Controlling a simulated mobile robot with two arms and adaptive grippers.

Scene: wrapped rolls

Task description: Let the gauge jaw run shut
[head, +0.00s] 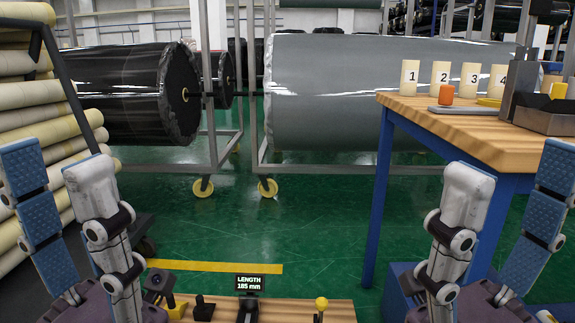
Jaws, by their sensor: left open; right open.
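A length gauge on a wooden board (335,311) shows at the bottom edge. Its display (249,283) reads "LENGTH 185 mm". A dark upright part (248,308) stands below the display, and a small black block (204,309) is left of it. I cannot tell which of these is the jaw. A yellow ball knob (321,303) on a thin stem stands to the right. The lower part of the gauge is cut off. My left gripper (54,168) is open and empty, left of the gauge. My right gripper (512,172) is open and empty, right of it.
A wooden table with blue legs (455,122) stands at right, holding numbered cream cylinders (410,77), an orange piece (446,94) and a dark bin (545,116). Large black (130,90) and grey (390,95) wrapped rolls stand behind. Cream rolls (30,94) are stacked at left. Green floor lies open between.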

